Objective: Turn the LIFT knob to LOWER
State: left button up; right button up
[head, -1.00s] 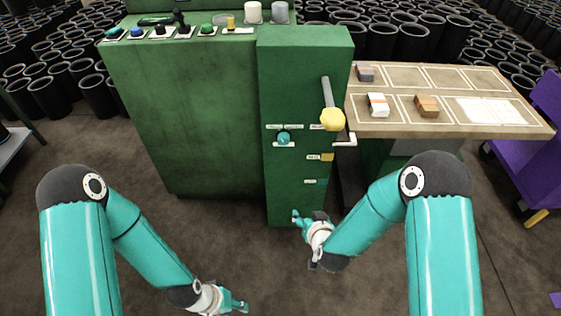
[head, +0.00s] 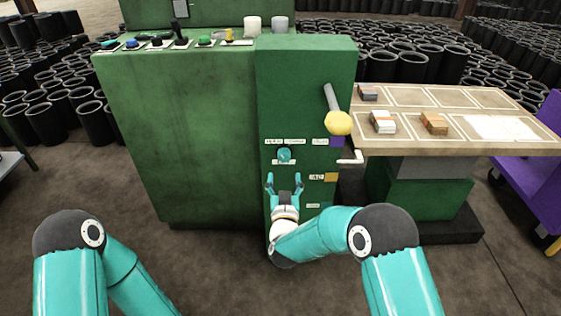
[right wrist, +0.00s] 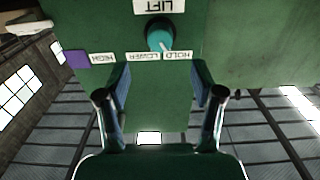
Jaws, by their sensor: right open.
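The LIFT knob (head: 285,155) is a small teal dial on the front of the green cabinet (head: 305,90). In the right wrist view the knob (right wrist: 160,36) appears upside down beside its LIFT label (right wrist: 160,6). The labels HOLD (right wrist: 178,56), LOWER (right wrist: 141,57) and HIGH (right wrist: 103,58) stand in a row. The knob's white pointer mark seems to face HOLD. My right gripper (head: 284,180) is open and empty, just below the knob in the head view. Its fingers point at the panel, apart from the knob. My left gripper is out of view.
A lever with a yellow ball (head: 339,123) juts out right of the knob, above a white bent handle (head: 351,158). A wooden table (head: 450,147) with small blocks stands to the right. Black sleeves fill the floor behind. Control buttons line the wider cabinet's top.

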aim_at(284, 159)
jog(key=w+b, duration=0.1)
jog(key=w, duration=0.8)
jog(key=shift+w, duration=0.1)
